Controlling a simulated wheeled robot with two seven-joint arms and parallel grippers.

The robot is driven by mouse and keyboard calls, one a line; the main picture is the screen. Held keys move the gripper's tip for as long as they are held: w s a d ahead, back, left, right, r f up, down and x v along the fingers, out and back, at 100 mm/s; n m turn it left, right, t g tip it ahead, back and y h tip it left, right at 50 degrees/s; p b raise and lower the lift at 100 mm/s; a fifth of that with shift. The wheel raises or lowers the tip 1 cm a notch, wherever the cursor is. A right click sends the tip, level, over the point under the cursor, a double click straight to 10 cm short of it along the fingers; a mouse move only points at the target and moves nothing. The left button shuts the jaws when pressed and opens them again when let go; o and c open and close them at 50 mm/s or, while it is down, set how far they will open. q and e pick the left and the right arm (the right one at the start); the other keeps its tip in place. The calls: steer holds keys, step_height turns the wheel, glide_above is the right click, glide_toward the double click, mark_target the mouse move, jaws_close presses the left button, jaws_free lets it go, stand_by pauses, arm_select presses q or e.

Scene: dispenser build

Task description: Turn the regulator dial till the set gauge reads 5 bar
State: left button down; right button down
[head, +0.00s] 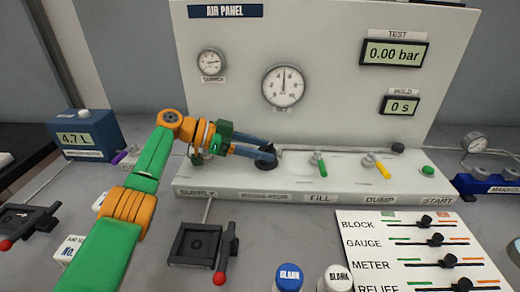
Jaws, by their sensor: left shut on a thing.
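The black regulator dial (266,165) sits on the ledge of the air panel, above the REGULATOR label (264,196). My left gripper (267,153) reaches in from the left and is shut on the dial, hiding part of it. The larger round gauge (283,87) on the panel stands above the dial. Its needle points almost straight up; its scale numbers are too small to read surely. A smaller gauge (211,64) is up and to the left. My right gripper is out of view.
The TEST display (394,53) shows 0.00 bar and the HOLD display (400,105) 0 s.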

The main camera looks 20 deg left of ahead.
arm_select(q)
steer(key=shift+f, duration=0.1)
steer(key=shift+c, duration=1.2)
jaws_free()
steer(key=b+v, duration=0.1)
steer(key=v, duration=0.6)
steer(key=shift+s, duration=0.1)
